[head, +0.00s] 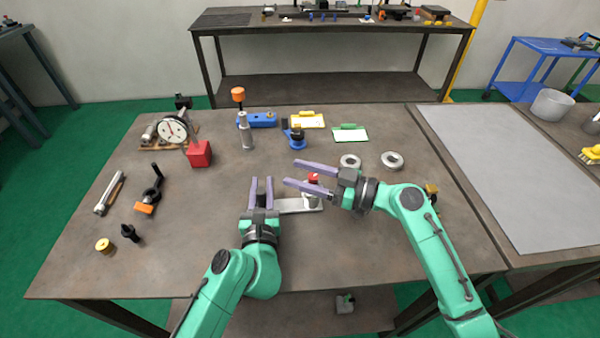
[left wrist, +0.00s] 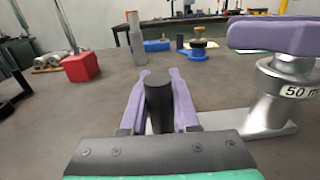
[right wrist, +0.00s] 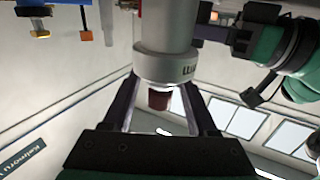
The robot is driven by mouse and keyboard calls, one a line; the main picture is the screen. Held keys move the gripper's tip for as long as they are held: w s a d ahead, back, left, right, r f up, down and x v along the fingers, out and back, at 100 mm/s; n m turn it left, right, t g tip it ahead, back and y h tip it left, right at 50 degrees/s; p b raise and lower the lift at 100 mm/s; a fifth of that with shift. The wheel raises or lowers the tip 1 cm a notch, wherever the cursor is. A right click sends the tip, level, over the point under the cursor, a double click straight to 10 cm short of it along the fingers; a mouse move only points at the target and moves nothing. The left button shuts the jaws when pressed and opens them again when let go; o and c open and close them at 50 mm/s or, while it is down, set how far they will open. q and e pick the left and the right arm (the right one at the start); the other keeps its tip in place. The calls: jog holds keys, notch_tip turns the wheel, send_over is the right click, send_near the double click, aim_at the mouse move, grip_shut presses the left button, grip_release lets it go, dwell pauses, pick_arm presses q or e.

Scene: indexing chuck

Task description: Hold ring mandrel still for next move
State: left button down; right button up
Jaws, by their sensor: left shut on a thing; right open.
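The ring mandrel appears to be the silver post (left wrist: 270,100) marked "50 m", upright on a flat silver bar (head: 292,206); its red top (head: 313,178) shows in the head view. At the bar's left end stands a black upright grip (left wrist: 160,103). My left gripper (head: 262,182) is shut on this black grip, one finger each side. My right gripper (head: 292,172) is open, its fingers level at the post's top and pointing left. In the right wrist view the post (right wrist: 165,65) shows between the fingers; I cannot tell if they touch it.
Two metal rings (head: 392,160) lie behind my right arm. A silver column with an orange knob (head: 238,94), a red block (head: 200,154) and a dial gauge (head: 173,130) stand at the back left.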

pick_arm(q)
jog(key=shift+s, duration=0.1)
pick_arm(e)
jog(key=shift+a, duration=0.15)
grip_shut()
jog(key=n+g, duration=0.1)
jog(key=g, duration=0.1)
jog(key=n+g+y, duration=0.1)
jog(key=g, duration=0.1)
jog(key=shift+s+a+r+n, duration=0.1)
jog(key=shift+s+n, duration=0.1)
jog(key=shift+n, duration=0.1)
jog(key=shift+s+n+g+y, duration=0.2)
jog(key=shift+n+g, duration=0.35)
jog(key=shift+g, duration=0.25)
jog(key=shift+s+n+g+y, duration=0.1)
jog(key=shift+s+n+g, duration=0.1)
jog(key=shift+n+g, duration=0.5)
grip_release()
